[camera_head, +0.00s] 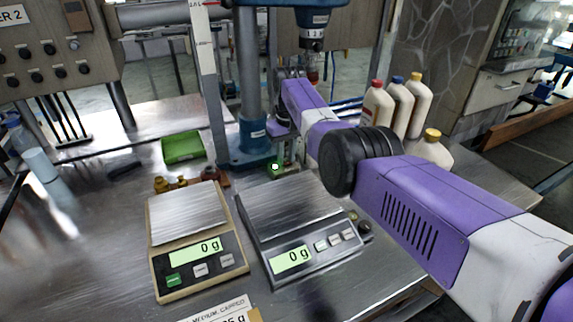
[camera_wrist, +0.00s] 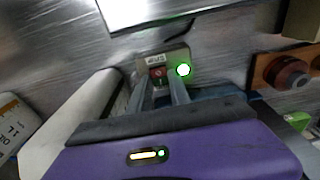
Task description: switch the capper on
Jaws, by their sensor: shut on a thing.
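The capper's blue column (camera_head: 250,80) stands behind the scales, with its dark capping head (camera_head: 313,35) hanging at the top. A small switch box (camera_wrist: 178,62) at its foot has a red-and-green rocker switch (camera_wrist: 158,73) and a brightly lit green lamp (camera_wrist: 184,70). The box and its glowing lamp also show in the head view (camera_head: 275,167). My gripper (camera_wrist: 163,88) is at the box, its two grey fingertips close together at the rocker switch and shut on it. The fingertips hide part of the switch. In the head view my arm hides the fingers.
Two scales, a beige one (camera_head: 173,279) and a grey one (camera_head: 275,278), both reading 0 g, stand in front. Several white bottles (camera_head: 398,107) stand right of the column, close to my arm. A green tray (camera_head: 183,147) lies left. A wooden block (camera_wrist: 262,72) holds a dark red cap.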

